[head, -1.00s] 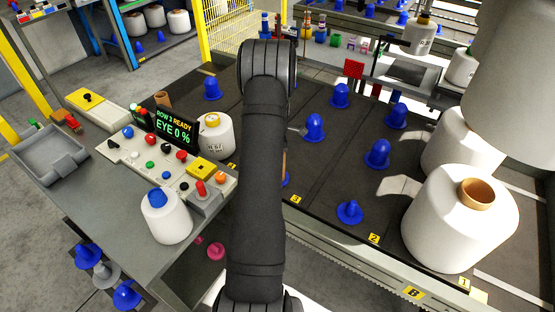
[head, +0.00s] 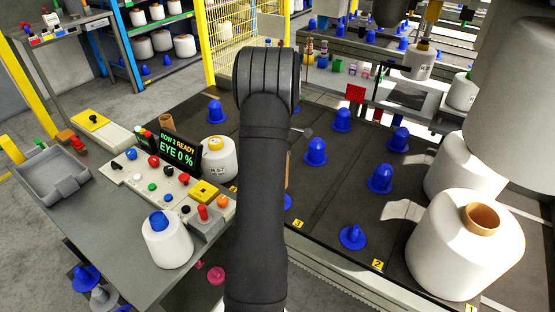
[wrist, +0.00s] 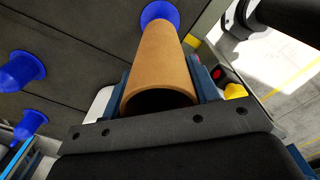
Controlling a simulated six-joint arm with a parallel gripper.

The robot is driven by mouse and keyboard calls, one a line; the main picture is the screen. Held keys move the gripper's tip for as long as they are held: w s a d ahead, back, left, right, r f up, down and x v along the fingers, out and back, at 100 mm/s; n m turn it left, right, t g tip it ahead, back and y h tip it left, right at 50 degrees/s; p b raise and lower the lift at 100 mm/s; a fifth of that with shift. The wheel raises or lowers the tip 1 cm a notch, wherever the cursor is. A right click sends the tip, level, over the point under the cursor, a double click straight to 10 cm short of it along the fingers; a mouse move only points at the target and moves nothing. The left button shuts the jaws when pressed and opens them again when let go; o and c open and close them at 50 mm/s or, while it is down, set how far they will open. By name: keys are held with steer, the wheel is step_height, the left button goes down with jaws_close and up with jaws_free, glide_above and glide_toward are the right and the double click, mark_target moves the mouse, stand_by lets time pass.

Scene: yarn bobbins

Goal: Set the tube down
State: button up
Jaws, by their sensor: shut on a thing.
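My gripper (wrist: 162,82) is shut on a brown cardboard tube (wrist: 160,60), with a blue finger on each side of it. The tube's open near end faces the wrist camera and its far end points at a blue peg (wrist: 158,11) on the dark deck. The tube partly hides that peg, and I cannot tell whether they touch. In the head view my dark arm hides the gripper. A thin brown strip (head: 287,170) shows beside the arm; I cannot tell if it is the held tube.
Several blue pegs (head: 316,151) stand on the dark deck. Large white bobbins (head: 465,250) stand at the right. A control panel with a green-lettered screen (head: 174,148), a white bobbin (head: 218,158) and another brown tube (head: 166,122) are left of the arm.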

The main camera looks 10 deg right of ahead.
stand_by(0.3)
steer(key=s+a+r+m, duration=0.1)
steer(key=a+r+m, duration=0.4)
steer(key=a+m, duration=0.45)
steer(key=a+r+m, duration=0.5)
steer(key=a+m, duration=0.3)
steer(key=a, duration=0.2)
steer(key=w+a+r+n, duration=0.1)
steer(key=a+n, duration=0.8)
steer(key=a, duration=0.5)
steer(key=w+a+r+n, duration=0.1)
steer(key=a+r+n, duration=0.1)
steer(key=a+n, duration=0.9)
steer(key=s+a+f+m, duration=0.1)
steer(key=a+f+m, duration=0.1)
steer(key=a+f, duration=0.9)
steer(key=shift+a+f, duration=0.15)
steer(key=shift+a, duration=1.8)
steer(key=shift+f+m, duration=0.15)
steer(key=shift+m, duration=0.1)
